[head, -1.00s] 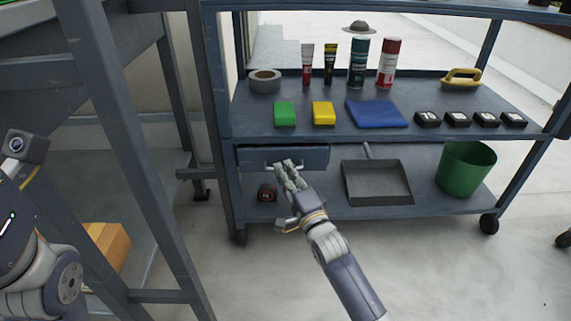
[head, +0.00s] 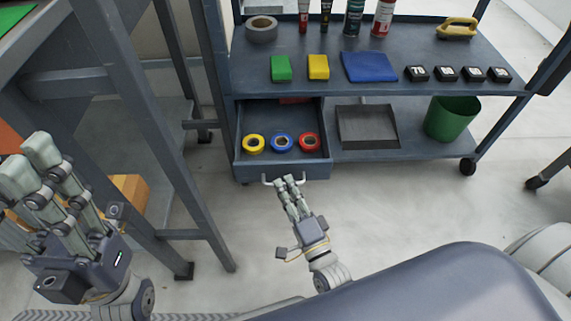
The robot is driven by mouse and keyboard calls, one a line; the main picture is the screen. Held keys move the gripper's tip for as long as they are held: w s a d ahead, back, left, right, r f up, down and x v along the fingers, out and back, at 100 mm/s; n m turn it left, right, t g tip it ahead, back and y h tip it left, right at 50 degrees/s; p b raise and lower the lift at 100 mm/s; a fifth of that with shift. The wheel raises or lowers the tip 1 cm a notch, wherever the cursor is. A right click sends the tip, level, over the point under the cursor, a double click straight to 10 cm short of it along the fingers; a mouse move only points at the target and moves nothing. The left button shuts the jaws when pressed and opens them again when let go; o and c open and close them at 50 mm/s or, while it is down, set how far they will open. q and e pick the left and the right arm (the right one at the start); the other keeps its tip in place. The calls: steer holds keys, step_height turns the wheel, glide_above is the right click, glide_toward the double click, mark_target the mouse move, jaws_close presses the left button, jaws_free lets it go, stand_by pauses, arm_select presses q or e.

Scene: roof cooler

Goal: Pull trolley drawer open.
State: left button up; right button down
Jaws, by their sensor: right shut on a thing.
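The trolley (head: 385,91) stands ahead of me in the head view. Its drawer (head: 283,168), under the middle shelf on the left, is pulled out towards me. Yellow, blue and red tape rolls lie inside it, and a red thing shows partly at its back. My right gripper (head: 284,184) is shut on the drawer handle (head: 268,180) at the drawer's front. My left gripper (head: 45,165) is raised at the left of the view, away from the trolley, with its fingers apart and nothing between them.
The shelf above holds a tape roll (head: 262,30), green and yellow blocks, a blue cloth (head: 369,67) and several black boxes. A grey frame (head: 165,130) stands at left. Floor in front is clear.

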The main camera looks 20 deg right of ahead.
steer(key=shift+s+a, duration=0.2)
steer(key=shift+s, duration=0.65)
steer(key=c, duration=1.7)
jaws_free()
steer(key=shift+s, duration=0.1)
steer(key=v, duration=1.2)
